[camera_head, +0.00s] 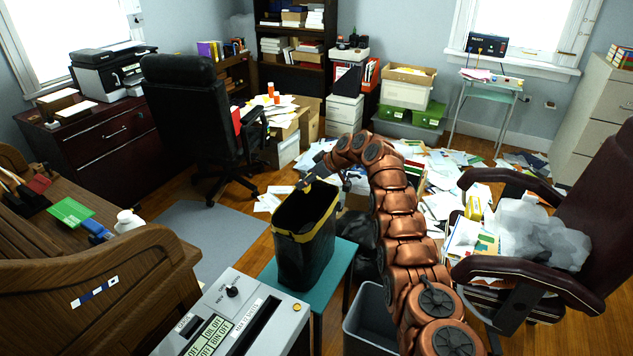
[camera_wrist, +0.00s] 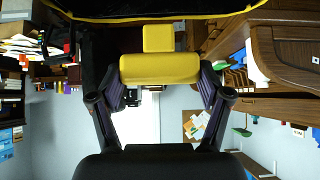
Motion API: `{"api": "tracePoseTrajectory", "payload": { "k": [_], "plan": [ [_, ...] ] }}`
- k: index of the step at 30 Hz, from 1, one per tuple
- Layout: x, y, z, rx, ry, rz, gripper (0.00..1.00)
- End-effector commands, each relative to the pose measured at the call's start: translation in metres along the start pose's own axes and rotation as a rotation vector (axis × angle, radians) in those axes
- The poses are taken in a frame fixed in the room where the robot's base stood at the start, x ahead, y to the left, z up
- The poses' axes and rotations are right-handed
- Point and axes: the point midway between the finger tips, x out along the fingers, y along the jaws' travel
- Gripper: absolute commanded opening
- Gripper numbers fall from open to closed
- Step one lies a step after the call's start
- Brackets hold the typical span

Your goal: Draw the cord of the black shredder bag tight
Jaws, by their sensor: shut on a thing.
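The black shredder bag (camera_head: 305,262) stands upright with its mouth open on a teal stand (camera_head: 340,272) in the head view. A yellow band, the cord (camera_head: 292,237), runs around its rim. My gripper (camera_head: 304,184) is above the far side of the bag's mouth, reached by my copper arm from the right. In the wrist view, which looks upside down, my gripper (camera_wrist: 161,88) is shut on a yellow block-like pull (camera_wrist: 160,67). The black bag and its yellow edge (camera_wrist: 110,19) cross the top of that view. Whether the pull joins the cord is hidden.
A grey machine (camera_head: 245,318) with a knob and labels stands in front of the bag. A grey bin (camera_head: 366,322) is right of it. A wooden desk (camera_head: 95,262) is at left, a maroon chair (camera_head: 560,215) at right. Papers cover the floor behind.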

Motion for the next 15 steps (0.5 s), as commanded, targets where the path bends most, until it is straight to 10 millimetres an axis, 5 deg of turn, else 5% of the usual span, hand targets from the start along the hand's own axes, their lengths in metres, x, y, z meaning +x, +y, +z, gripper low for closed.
{"api": "tracePoseTrajectory", "payload": {
  "k": [9, 10, 15],
  "plan": [
    [0.002, -0.007, -0.008, 0.000, -0.003, -0.002, 0.14],
    [0.003, -0.008, -0.008, -0.001, -0.003, -0.003, 0.80],
    [0.004, -0.010, -0.010, -0.003, -0.003, -0.006, 0.98]
  ]
}}
